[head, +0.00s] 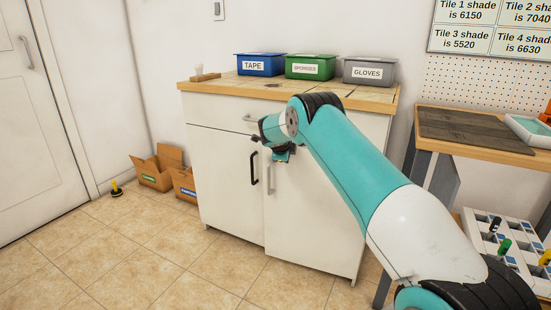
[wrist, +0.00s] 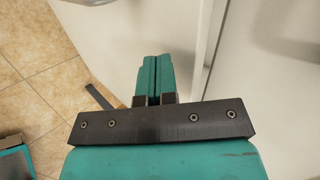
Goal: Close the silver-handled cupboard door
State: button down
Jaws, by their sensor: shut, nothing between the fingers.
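The silver-handled door (head: 310,215) is the right door of the white cupboard. Its silver handle (head: 271,178) is upright near the middle seam. This door's lower free corner sits slightly forward of the left door, so it looks a little ajar; the exact gap is hard to tell. The left door (head: 228,190) has a black handle (head: 254,168) and looks flush. My gripper (head: 282,157) is in front of the cupboard, just above the silver handle. In the wrist view its teal fingers (wrist: 154,75) are together and empty, beside white panels with a pale edge (wrist: 213,45). Contact cannot be told.
A drawer (head: 232,112) is above the doors. Blue (head: 260,65), green (head: 310,67) and grey (head: 369,72) bins stand on the wooden top. Cardboard boxes (head: 156,172) sit on the floor at left. A workbench (head: 490,135) stands at right. The tiled floor in front is clear.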

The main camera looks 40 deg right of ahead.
jog(key=shift+w+a+r, duration=0.1)
jog(key=shift+w+a, duration=0.1)
jog(key=shift+a, duration=0.25)
jog(key=shift+w+a, duration=0.15)
jog(key=shift+a, duration=0.3)
jog(key=shift+d, duration=0.1)
